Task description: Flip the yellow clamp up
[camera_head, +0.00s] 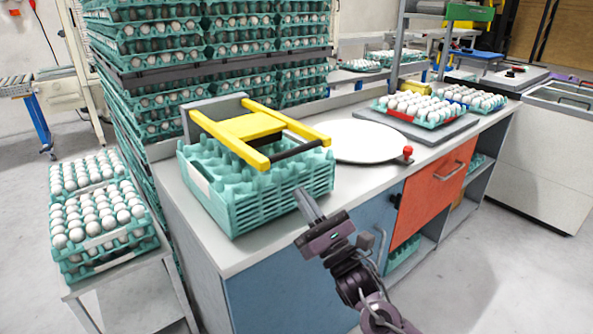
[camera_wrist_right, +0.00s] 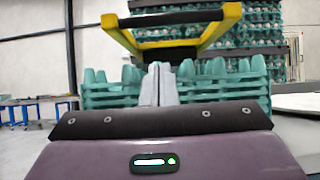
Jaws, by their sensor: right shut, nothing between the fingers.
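The yellow clamp (camera_head: 252,127) lies over the top of a stack of teal egg trays (camera_head: 270,192) on the counter. Its yellow arms reach toward the front and right, and a black bar (camera_head: 297,151) joins their ends. A grey bracket stands at its back left. In the right wrist view the clamp (camera_wrist_right: 122,35) spans above the trays (camera_wrist_right: 103,98). My right gripper (camera_head: 305,192) is shut and empty, in front of the trays and below the black bar. In the wrist view its fingers (camera_wrist_right: 159,72) point at the trays; contact cannot be told. My left gripper is not in view.
A white round plate (camera_head: 355,141) and a red knob (camera_head: 407,151) are right of the trays. Filled egg trays (camera_head: 420,123) sit farther right on the counter (camera_head: 222,252). Tall egg stacks (camera_head: 150,92) stand behind, and more egg trays (camera_head: 112,261) are on a left table.

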